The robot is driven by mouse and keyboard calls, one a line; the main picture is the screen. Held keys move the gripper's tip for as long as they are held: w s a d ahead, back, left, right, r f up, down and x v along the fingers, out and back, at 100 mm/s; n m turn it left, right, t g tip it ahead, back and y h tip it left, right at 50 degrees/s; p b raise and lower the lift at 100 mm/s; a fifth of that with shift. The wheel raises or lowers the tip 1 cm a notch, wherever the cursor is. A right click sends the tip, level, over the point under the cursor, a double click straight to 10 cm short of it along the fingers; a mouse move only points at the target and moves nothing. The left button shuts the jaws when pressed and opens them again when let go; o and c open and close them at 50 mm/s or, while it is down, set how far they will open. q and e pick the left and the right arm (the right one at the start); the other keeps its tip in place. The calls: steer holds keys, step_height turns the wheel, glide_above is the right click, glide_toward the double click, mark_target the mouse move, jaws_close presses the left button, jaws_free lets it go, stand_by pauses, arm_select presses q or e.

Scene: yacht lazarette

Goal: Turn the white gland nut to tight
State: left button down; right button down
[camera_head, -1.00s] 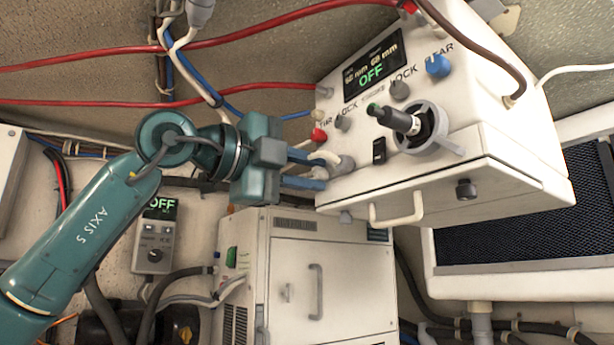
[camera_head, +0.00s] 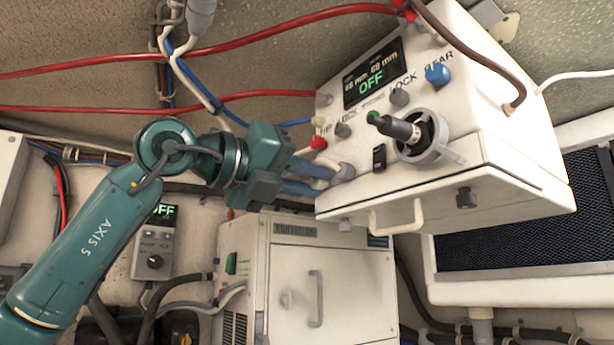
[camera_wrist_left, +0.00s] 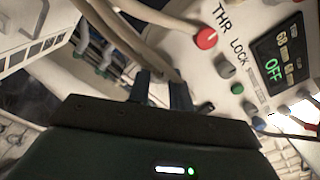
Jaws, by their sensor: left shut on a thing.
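The white gland nut (camera_head: 344,171) is at the lower left side of the white control box (camera_head: 500,150), where a pale cable goes in. It looks greyish in this light and is partly hidden by my fingers. My left gripper (camera_head: 322,177) comes in from the left and is shut on it, with the blue-grey fingers either side. In the left wrist view the two dark fingers (camera_wrist_left: 163,88) straddle the pale cable (camera_wrist_left: 150,55); the nut itself is hard to make out there. My right gripper is not in view.
The box front has a red button (camera_head: 318,143), a blue knob (camera_head: 438,74), a black-gripped lever (camera_head: 398,128) and a display reading OFF (camera_head: 371,82). A white cabinet (camera_head: 290,290) stands below. Red cables (camera_head: 200,45) run behind the arm.

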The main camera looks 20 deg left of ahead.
arm_select(q)
steer(key=shift+f+m, duration=0.1)
steer(key=shift+m, duration=1.1)
steer(key=shift+m+p, duration=0.3)
steer(key=shift+m, duration=0.3)
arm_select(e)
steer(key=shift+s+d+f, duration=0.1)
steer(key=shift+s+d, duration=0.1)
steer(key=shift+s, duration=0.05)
arm_select(q)
steer(key=shift+f, duration=0.1)
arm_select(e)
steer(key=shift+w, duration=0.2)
arm_select(q)
steer(key=c, duration=1.3)
jaws_free()
steer(key=shift+o, duration=0.2)
steer(key=shift+s, duration=0.1)
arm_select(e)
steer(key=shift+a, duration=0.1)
